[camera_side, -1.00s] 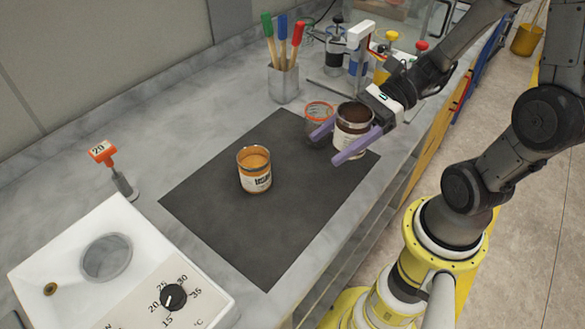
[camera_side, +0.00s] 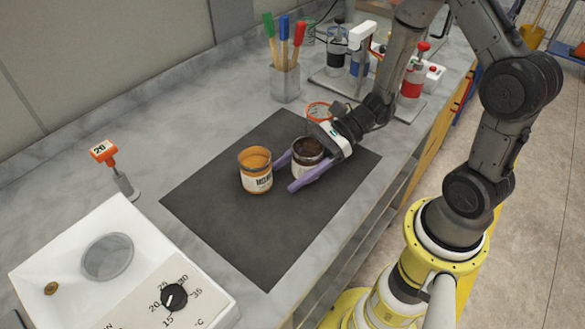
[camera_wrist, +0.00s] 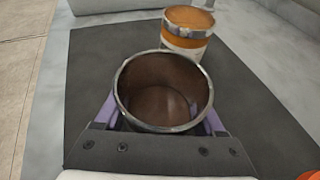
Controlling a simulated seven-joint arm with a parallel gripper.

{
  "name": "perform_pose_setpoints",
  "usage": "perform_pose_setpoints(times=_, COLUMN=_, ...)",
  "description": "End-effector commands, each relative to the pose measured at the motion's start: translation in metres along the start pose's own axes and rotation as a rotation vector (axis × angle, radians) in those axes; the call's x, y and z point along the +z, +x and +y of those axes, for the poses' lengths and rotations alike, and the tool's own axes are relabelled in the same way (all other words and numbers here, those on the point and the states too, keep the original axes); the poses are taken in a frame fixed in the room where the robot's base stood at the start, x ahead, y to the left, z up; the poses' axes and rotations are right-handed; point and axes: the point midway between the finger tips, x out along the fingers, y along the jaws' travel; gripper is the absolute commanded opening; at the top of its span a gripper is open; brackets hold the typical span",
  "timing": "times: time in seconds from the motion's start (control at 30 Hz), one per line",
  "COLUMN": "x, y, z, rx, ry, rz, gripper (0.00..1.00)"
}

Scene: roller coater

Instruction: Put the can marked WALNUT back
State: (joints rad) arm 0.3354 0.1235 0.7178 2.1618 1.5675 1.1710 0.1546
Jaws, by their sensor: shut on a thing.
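My gripper (camera_side: 288,174) is shut around an open can with a dark brown inside (camera_side: 308,150), one purple finger on each side. In the wrist view this brown can (camera_wrist: 165,90) is upright between the fingers. Its label is mostly hidden and I cannot read it. Whether it touches the mat or hangs just above it, I cannot tell. An open orange can (camera_side: 255,172) stands upright on the dark mat (camera_side: 230,220), just left of the brown can. Its label is too blurred to read surely.
A clear cup with an orange rim (camera_side: 319,110) stands behind my gripper. A holder with coloured-handled brushes (camera_side: 285,83) is at the back. A rack with bottles (camera_side: 358,65) is at the back right. A white bath with a dial (camera_side: 120,260) is front left. The mat's front is clear.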

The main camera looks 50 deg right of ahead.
Motion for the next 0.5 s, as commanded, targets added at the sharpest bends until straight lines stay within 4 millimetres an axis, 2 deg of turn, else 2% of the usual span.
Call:
perform_pose_setpoints(times=0.3, x=-0.0021, y=0.0007, z=-0.0004, rx=-0.001, ry=-0.001, rz=-0.001, gripper=0.03)
perform_pose_setpoints(times=0.33, x=-0.0026, y=0.0009, z=-0.0004, rx=-0.001, ry=-0.001, rz=0.0, gripper=0.73)
perform_pose_setpoints(times=0.4, x=-0.0022, y=0.0007, z=-0.0005, rx=-0.001, ry=-0.001, rz=0.0, gripper=0.84)
perform_pose_setpoints(times=0.5, x=-0.0021, y=0.0007, z=-0.0004, rx=-0.001, ry=-0.001, rz=0.0, gripper=0.84)
